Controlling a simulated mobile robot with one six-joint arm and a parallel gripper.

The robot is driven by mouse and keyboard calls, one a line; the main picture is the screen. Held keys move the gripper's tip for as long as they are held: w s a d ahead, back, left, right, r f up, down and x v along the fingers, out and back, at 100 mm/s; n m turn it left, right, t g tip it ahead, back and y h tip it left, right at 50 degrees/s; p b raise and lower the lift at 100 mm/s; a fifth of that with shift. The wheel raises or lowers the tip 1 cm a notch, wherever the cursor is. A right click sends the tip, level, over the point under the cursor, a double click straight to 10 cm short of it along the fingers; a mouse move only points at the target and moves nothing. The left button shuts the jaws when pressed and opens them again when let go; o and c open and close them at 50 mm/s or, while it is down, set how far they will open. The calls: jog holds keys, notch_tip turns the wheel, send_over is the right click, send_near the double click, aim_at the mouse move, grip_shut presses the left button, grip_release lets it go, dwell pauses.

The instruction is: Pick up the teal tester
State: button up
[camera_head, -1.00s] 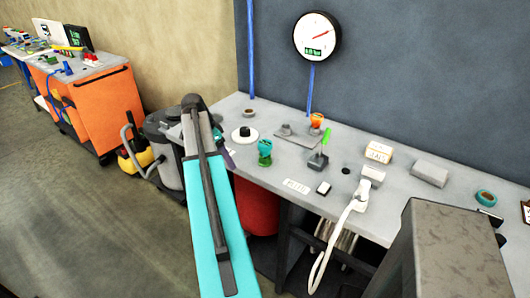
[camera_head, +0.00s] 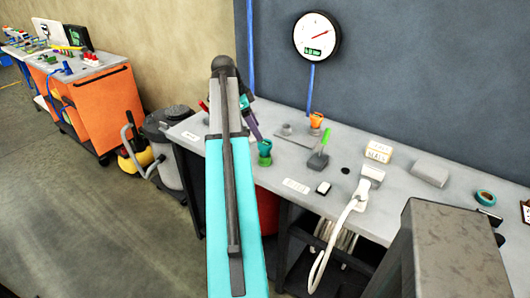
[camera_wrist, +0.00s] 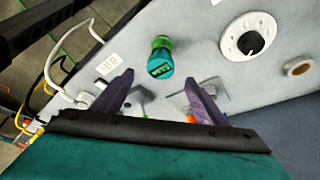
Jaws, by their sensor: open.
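The teal tester (camera_head: 264,152) stands on the grey bench near its front edge, with a green part on it. In the wrist view the teal tester (camera_wrist: 160,62) shows a small dark display and lies ahead of the fingers, roughly between their lines. My gripper (camera_wrist: 159,78) is open, with two purple fingers apart and nothing between them. In the head view my gripper (camera_head: 252,122) is just left of and above the tester, partly hidden by my arm. I see no contact between the fingers and the tester.
A white disc with a dark centre (camera_wrist: 248,37) is right of the tester in the wrist view.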

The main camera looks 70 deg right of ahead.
aim_at(264, 143)
jog(key=shift+p+x, duration=0.95)
jog(key=shift+x, duration=3.2)
jog(key=shift+p+x, duration=0.9)
jog(key=shift+x, duration=0.3)
jog(key=shift+p+x, duration=0.45)
jog(key=shift+x, duration=0.9)
jog(key=c, duration=1.2)
jog(key=shift+r, duration=0.15)
